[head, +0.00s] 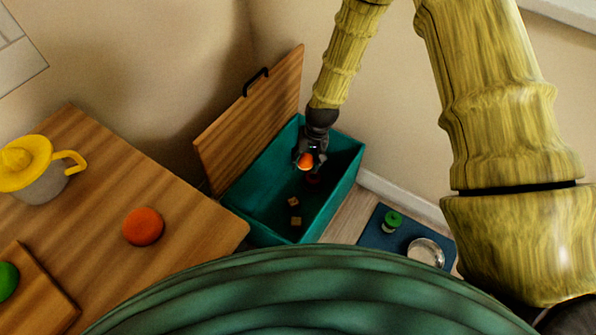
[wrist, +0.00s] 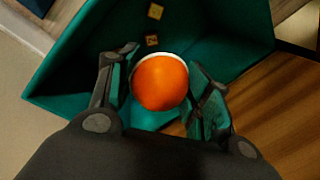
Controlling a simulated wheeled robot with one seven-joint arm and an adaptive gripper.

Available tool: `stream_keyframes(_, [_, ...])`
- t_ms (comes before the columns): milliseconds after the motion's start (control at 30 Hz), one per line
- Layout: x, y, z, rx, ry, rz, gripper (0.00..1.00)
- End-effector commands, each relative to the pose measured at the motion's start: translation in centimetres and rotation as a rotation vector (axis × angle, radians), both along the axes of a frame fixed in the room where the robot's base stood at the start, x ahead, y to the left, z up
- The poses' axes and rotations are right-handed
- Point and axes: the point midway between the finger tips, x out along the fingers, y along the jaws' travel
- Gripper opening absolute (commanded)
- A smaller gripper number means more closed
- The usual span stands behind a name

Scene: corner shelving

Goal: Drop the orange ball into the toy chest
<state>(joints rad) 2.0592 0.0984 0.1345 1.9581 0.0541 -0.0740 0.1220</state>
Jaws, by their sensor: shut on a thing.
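The orange ball (wrist: 160,82) sits between the two fingers of my gripper (wrist: 165,85) in the wrist view, with the fingers shut on it. In the head view my gripper (head: 308,158) and the ball (head: 305,160) appear over the open teal toy chest (head: 256,190). The chest also shows below the ball in the wrist view (wrist: 85,60). The chest's wooden lid (head: 255,120) stands raised at the left. I cannot tell exactly how high the ball is above the chest floor.
A wooden table (head: 95,190) at the left holds a yellow-topped juicer (head: 40,175) and an orange-red round thing (head: 143,226). A blue mat (head: 377,233) with a metal bowl (head: 426,252) lies right of the chest.

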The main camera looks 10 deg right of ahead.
Motion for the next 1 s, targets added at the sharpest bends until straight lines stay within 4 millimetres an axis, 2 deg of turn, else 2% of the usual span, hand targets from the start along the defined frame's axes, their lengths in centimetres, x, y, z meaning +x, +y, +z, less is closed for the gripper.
stream_keyframes(33, [0.5, 0.2, -1.6, 0.0, -0.003, -0.009, 0.26])
stream_keyframes(300, [2.3, 1.1, -4.4, 0.011, -0.004, -0.061, 0.26])
stream_keyframes(600, [3.5, 1.7, -5.5, 0.02, -0.005, -0.095, 0.26])
stream_keyframes(833, [3.6, 1.8, -5.9, 0.021, -0.004, -0.099, 0.26])
stream_keyframes(1000, [3.5, 1.8, -6.9, 0.021, -0.003, -0.099, 0.26])
